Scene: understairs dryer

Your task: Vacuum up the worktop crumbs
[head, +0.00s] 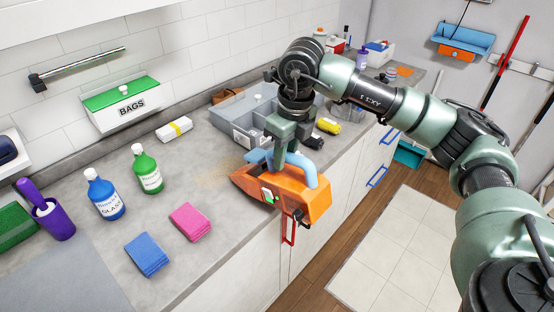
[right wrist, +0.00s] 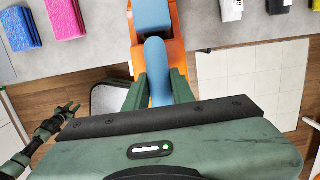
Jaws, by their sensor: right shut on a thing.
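My right gripper (head: 279,158) is shut on the blue handle of an orange handheld vacuum (head: 314,204). In the right wrist view, the vacuum (right wrist: 178,50) shows between the green fingers (right wrist: 158,88). Its narrow front points left over the worktop (head: 176,230), and its rear overhangs the front edge. I cannot tell whether it touches the surface. A faint brownish patch of crumbs (head: 212,178) lies left of the vacuum's front. My left gripper (right wrist: 69,109) shows small at the left of the right wrist view, too small to judge its jaws.
A blue bottle (head: 105,196), green bottle (head: 147,170), pink cloths (head: 190,222) and blue cloths (head: 146,254) stand or lie left of the vacuum. A grey divided caddy (head: 236,112) is behind it. A red handle (head: 289,229) sticks out below the worktop edge.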

